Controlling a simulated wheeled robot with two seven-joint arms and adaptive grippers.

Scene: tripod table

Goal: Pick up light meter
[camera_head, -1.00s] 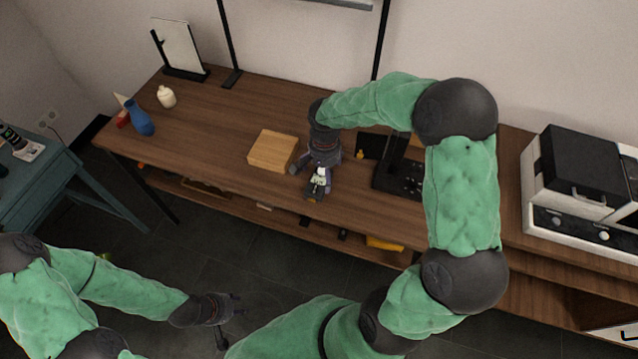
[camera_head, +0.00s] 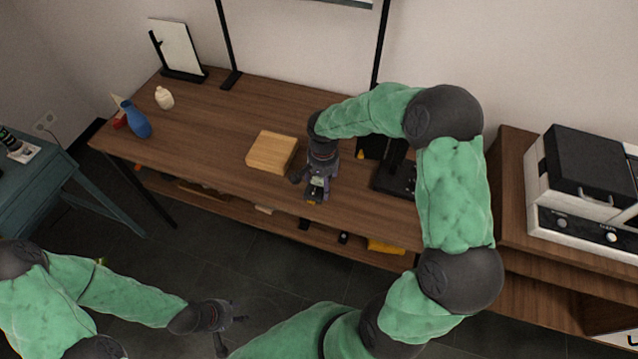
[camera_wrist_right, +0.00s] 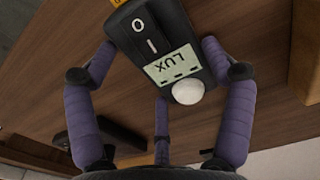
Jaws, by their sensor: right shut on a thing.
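The light meter (camera_wrist_right: 160,45) is a dark box with a pale panel marked LUX and a white dome at its near end. In the head view it shows small (camera_head: 316,187), near the front edge of the wooden table (camera_head: 215,150). My right gripper (camera_wrist_right: 158,62) is shut on the light meter, with purple-padded fingers along its sides; it also shows in the head view (camera_head: 316,180). I cannot tell whether the meter touches the tabletop. My left gripper (camera_head: 238,312) hangs over the floor in front of the table, its fingers apart and empty.
A wooden block (camera_head: 272,152) lies just left of the right gripper. A black stand (camera_head: 393,175) is to its right. A blue vase (camera_head: 137,123), a cream jar (camera_head: 164,98) and a mirror (camera_head: 178,50) stand at the left. A white and black machine (camera_head: 585,190) is at the right.

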